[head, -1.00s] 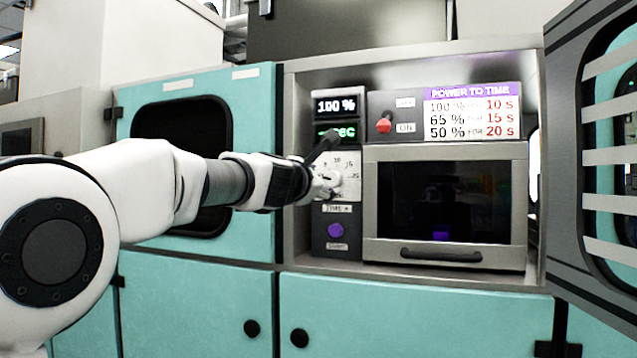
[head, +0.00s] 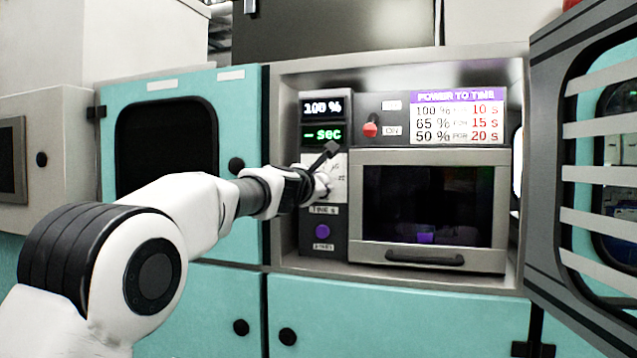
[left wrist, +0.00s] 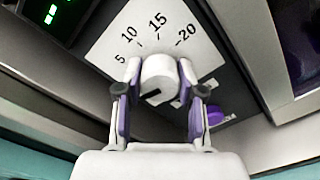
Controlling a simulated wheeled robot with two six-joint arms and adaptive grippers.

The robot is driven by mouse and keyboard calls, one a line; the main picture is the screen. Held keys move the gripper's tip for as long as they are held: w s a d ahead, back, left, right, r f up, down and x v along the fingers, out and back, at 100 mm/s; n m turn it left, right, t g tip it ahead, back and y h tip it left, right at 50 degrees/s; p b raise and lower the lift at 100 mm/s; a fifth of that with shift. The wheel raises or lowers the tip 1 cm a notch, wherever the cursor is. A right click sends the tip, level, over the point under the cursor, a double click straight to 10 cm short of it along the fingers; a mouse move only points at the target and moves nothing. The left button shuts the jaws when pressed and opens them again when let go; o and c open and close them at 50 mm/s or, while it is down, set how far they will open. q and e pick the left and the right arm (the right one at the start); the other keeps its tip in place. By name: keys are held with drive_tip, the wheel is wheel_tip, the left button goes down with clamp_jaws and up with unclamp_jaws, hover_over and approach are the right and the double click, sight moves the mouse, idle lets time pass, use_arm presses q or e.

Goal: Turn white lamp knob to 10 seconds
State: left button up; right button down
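The white lamp knob (left wrist: 160,78) sits on a white dial plate (left wrist: 110,45) marked 5, 10, 15 and 20. Its black mark (left wrist: 152,94) points toward the lower left in the left wrist view, away from the 10. My left gripper (left wrist: 160,88) has one finger on each side of the knob, with the tips apparently touching it. In the head view my left gripper (head: 318,184) covers most of the knob and part of the dial. The green time display (head: 323,135) reads "- sec". My right gripper is not in view.
A purple button (head: 322,232) is below the dial. A red-tipped switch (head: 370,129) and a power-to-time chart (head: 458,117) listing 100 % for 10 s are to the right. The lamp chamber door (head: 428,205) is shut. An open slatted door (head: 560,190) stands at the right.

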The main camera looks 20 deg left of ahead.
use_arm(q)
drive_tip(key=shift+m, duration=0.3)
drive_tip(key=m, duration=0.3)
drive_tip(key=shift+f+m, duration=0.1)
drive_tip(key=shift+m, duration=0.2)
drive_tip(key=m, duration=0.3)
drive_tip(key=shift+m, duration=0.3)
drive_tip(key=m, duration=0.4)
drive_tip(key=shift+b, duration=0.4)
drive_tip(key=shift+m, duration=2)
drive_tip(key=o, duration=1.1)
drive_tip(key=shift+o, duration=0.2)
